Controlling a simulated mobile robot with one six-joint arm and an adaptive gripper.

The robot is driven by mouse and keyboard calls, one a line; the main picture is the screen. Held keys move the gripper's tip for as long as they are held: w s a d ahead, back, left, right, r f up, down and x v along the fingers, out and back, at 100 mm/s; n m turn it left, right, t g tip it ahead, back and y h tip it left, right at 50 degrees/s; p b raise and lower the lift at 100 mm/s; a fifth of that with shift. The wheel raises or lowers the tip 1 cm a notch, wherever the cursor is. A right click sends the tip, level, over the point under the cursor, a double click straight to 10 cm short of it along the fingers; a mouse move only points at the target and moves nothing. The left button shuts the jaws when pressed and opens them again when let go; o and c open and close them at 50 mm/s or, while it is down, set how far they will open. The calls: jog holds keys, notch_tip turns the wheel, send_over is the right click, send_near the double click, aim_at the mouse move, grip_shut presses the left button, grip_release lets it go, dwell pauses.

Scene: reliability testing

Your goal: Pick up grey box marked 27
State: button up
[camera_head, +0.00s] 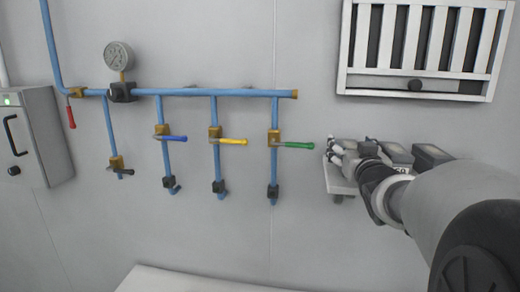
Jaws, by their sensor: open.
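My gripper (335,151) is open at the left end of a small white wall shelf (338,181), with my arm reaching in from the right. Two grey boxes with dark tops, a nearer-to-gripper one (397,153) and a right one (433,154), show above and behind my wrist and arm. Part of a white number label shows on the left box, but I cannot read it surely. No number 27 is legible on either box. My gripper and arm hide much of the shelf and the boxes' lower parts. I cannot tell whether the gripper touches anything.
Blue pipes (200,92) with a gauge (118,56) and red, blue, yellow and green valve handles run along the wall to the left. A white slatted rack (420,48) hangs above the shelf. A grey cabinet (32,138) is at far left. A pale surface (190,280) lies below.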

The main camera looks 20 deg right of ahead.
jog(key=shift+s+a+r, duration=0.15)
jog(key=shift+s, duration=0.2)
jog(key=shift+c, duration=0.2)
jog(key=shift+a, duration=0.1)
jog(key=shift+c, duration=0.6)
jog(key=shift+w, duration=0.25)
jog(key=c, duration=0.3)
jog(key=shift+s, duration=0.15)
jog(key=c, duration=0.9)
jog(key=shift+c, duration=0.6)
jog(key=shift+r, duration=0.1)
